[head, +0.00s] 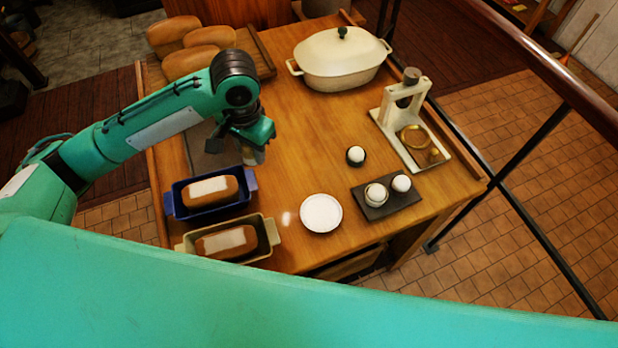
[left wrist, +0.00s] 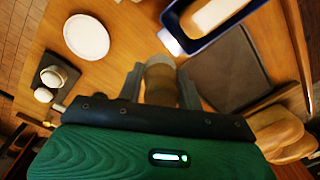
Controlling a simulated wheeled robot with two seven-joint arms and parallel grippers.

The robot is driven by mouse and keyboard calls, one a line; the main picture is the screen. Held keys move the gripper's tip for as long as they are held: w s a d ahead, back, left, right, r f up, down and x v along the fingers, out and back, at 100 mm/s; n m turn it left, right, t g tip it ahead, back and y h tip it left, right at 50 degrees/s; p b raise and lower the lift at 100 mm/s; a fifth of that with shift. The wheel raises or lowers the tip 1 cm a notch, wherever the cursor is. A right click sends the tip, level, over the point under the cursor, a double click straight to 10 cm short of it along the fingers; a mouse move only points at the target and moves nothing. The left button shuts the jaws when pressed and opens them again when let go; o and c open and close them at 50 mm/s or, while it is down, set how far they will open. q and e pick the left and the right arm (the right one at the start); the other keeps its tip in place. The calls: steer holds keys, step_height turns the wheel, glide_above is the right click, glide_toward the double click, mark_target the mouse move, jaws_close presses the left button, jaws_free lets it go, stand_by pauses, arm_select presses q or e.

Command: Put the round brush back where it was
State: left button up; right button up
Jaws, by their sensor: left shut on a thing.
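My left gripper (head: 250,148) is shut on the round brush (head: 255,156), just to the right of the dark mat (head: 203,160). Most of the brush is hidden by the gripper in the head view. I cannot tell whether its lower end touches the table. The mat also shows in the left wrist view (left wrist: 228,72), bare where I see it. My right gripper is not in view.
A blue loaf pan (head: 247,182) and a cream loaf pan (head: 270,232), each with a loaf, stand in front of the gripper. A white plate (head: 321,213), a dark tray (head: 377,210) and a press (head: 440,140) are to the right. A lidded pot (head: 340,65) stands behind.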

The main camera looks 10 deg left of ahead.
arm_select(q)
steer(key=m, duration=0.1)
steer(key=w+d+m, duration=0.1)
steer(key=m, duration=0.1)
steer(key=shift+w+d, duration=0.1)
steer(key=shift+d, duration=0.15)
steer(key=w+d+m+b, duration=0.1)
steer(key=d+m+b, duration=0.1)
steer(key=m, duration=0.4)
steer(key=r+m+b, duration=0.1)
steer(key=m+b, duration=0.3)
steer(key=m, duration=2.2)
glide_above(304, 180)
steer(key=shift+h, duration=0.4)
step_height(304, 180, down, 14)
steer(key=p, duration=0.3)
steer(key=shift+w+f, duration=0.1)
step_height(304, 180, down, 4)
steer(key=shift+f+p, duration=0.25)
steer(key=shift+p, duration=0.2)
steer(key=shift+f, duration=0.1)
